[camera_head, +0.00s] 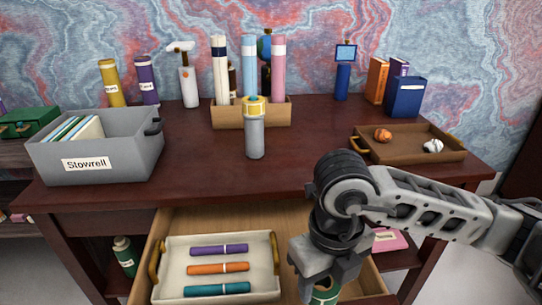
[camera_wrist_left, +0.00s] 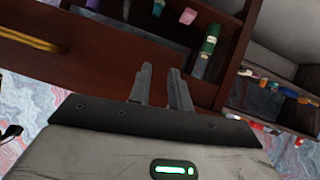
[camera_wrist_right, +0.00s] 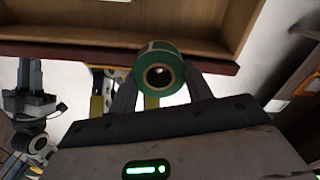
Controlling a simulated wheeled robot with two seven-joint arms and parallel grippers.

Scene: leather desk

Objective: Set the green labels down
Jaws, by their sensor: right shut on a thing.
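The green labels are a short green roll with a pale core hole. My right gripper (camera_head: 322,283) is shut on the roll (camera_head: 326,297), at the bottom of the head view, over the right part of the open drawer (camera_head: 215,219). The gripper partly hides the roll there. In the right wrist view the roll (camera_wrist_right: 142,68) sits between the fingertips, its round end facing the camera, and looks clear of any surface. My left gripper (camera_wrist_left: 161,70) is outside the head view; in its wrist view its fingers stand a little apart with nothing between them.
A cream tray (camera_head: 168,240) with purple, orange and teal sticks fills the drawer's left part. On the desk stand a grey bin (camera_head: 95,175), a wooden holder (camera_head: 226,117), a grey bottle (camera_head: 255,138) and a brown tray (camera_head: 400,156). The desk's front middle is clear.

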